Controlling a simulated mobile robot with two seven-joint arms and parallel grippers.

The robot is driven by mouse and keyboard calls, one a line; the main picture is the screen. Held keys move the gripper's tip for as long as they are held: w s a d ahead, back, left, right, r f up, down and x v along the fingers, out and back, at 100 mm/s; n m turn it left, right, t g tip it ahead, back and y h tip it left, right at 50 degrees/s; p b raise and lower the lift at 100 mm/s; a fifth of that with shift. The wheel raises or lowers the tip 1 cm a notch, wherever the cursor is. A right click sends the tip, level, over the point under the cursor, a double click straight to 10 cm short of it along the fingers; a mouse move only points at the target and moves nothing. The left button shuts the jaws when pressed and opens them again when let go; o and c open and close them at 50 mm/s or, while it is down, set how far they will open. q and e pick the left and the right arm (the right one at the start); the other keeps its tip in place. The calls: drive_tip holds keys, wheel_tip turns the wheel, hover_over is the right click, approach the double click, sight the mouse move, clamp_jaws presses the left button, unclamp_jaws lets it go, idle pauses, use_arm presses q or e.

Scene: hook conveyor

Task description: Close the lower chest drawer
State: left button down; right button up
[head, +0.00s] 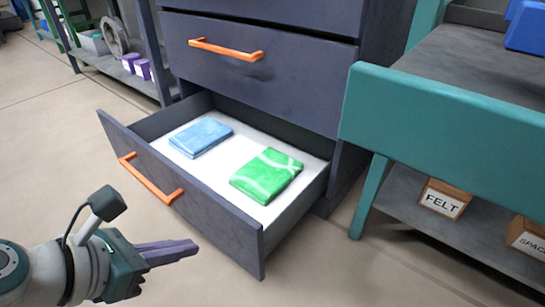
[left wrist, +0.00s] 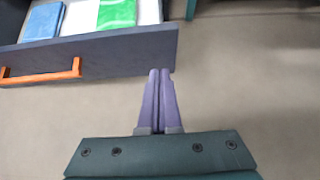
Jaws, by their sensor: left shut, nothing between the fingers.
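The lower chest drawer (head: 220,220) is pulled out, with an orange bar handle (head: 149,180) on its dark blue-grey front. A folded blue cloth (head: 201,138) and a folded green cloth (head: 267,175) lie on its white bottom. My left gripper (head: 196,249) is shut and empty, in front of the drawer front and apart from the handle. In the left wrist view the shut purple fingers (left wrist: 160,72) point at the drawer front (left wrist: 130,52) near its right end, with the handle (left wrist: 42,76) off to the left. I cannot tell whether the fingertips touch the front. My right gripper is out of view.
The chest's upper drawer (head: 285,72) with an orange handle (head: 226,49) is shut. A teal-edged bench (head: 440,130) stands close on the right, with labelled boxes (head: 445,199) on its lower shelf. A shelf rack (head: 135,78) stands at back left. The floor in front is clear.

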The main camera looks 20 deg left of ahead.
sight(240, 224)
use_arm(q)
drive_tip(key=b+x, duration=0.2)
drive_tip(key=x, duration=0.1)
drive_tip(key=b+x, duration=0.2)
drive_tip(key=x, duration=0.1)
drive_tip(key=w+r+b+x, duration=0.1)
drive_tip(key=b+x, duration=0.2)
drive_tip(key=shift+d, duration=0.3)
drive_tip(key=shift+w+d+r, duration=0.2)
drive_tip(key=shift+w+r, duration=0.05)
drive_tip(key=shift+w, duration=0.3)
drive_tip(key=shift+a, duration=0.1)
drive_tip(key=shift+a, duration=0.1)
